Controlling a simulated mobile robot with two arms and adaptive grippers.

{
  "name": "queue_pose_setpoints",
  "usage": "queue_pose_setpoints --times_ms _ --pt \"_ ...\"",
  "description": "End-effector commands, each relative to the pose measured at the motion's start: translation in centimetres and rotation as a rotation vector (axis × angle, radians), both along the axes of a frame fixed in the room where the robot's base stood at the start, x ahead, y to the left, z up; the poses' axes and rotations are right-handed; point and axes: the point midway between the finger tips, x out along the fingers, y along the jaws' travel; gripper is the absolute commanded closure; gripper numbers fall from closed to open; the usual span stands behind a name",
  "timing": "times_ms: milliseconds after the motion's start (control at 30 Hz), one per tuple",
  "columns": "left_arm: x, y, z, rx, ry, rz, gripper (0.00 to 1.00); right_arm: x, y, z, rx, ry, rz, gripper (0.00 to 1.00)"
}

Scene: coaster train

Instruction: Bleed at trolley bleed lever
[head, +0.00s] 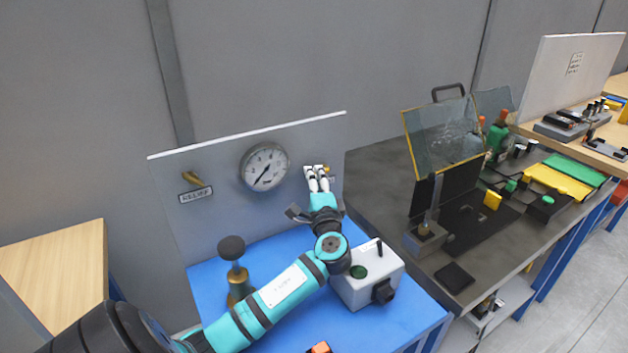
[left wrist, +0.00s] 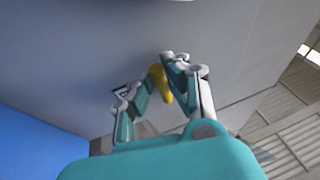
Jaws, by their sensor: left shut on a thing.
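My left gripper (head: 317,178) reaches across the blue bench top to the grey upright panel (head: 225,205), right of the round gauge (head: 265,167). In the left wrist view its fingers are shut on a yellow lever (left wrist: 161,84), which I take to be the bleed lever; only a small yellow bit (head: 327,169) shows in the head view. A label (left wrist: 122,89) beside it is partly hidden by a finger and unreadable. Another brass-yellow lever (head: 193,179) sits at the panel's left above a "RELIEF" label (head: 196,195). My right gripper is not in view.
On the blue top (head: 212,290) stand a dark-knobbed brass post (head: 237,270) and a white box (head: 370,282) with a black knob, close to my left arm. A dark bench (head: 380,178) with a clear guard (head: 437,135) stands at the right. A wooden top (head: 55,270) is at the left.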

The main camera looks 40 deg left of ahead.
Motion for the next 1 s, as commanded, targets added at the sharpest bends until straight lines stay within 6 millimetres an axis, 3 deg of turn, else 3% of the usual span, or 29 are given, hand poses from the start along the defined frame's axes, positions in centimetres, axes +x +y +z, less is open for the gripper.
queue_pose_setpoints --times_ms 33,133,167,233,733,1000 --pt "0.0 -0.1 -0.8 -0.007 0.015 0.000 1.00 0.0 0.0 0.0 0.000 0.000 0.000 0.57" --pt "0.0 -0.1 -0.9 -0.008 0.016 -0.001 1.00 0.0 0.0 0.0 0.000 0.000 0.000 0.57" --pt "0.0 -0.1 -0.9 -0.008 0.017 0.000 0.86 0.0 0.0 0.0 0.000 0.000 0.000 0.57" --pt "0.0 -0.1 -0.8 -0.007 0.016 -0.001 0.78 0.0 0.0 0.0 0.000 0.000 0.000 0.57" --pt "0.0 0.0 0.1 -0.002 0.003 -0.001 0.78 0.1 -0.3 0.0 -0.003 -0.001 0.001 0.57" --pt "0.0 -0.1 4.7 -0.002 -0.003 -0.001 0.78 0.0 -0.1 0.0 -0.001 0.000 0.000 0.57"
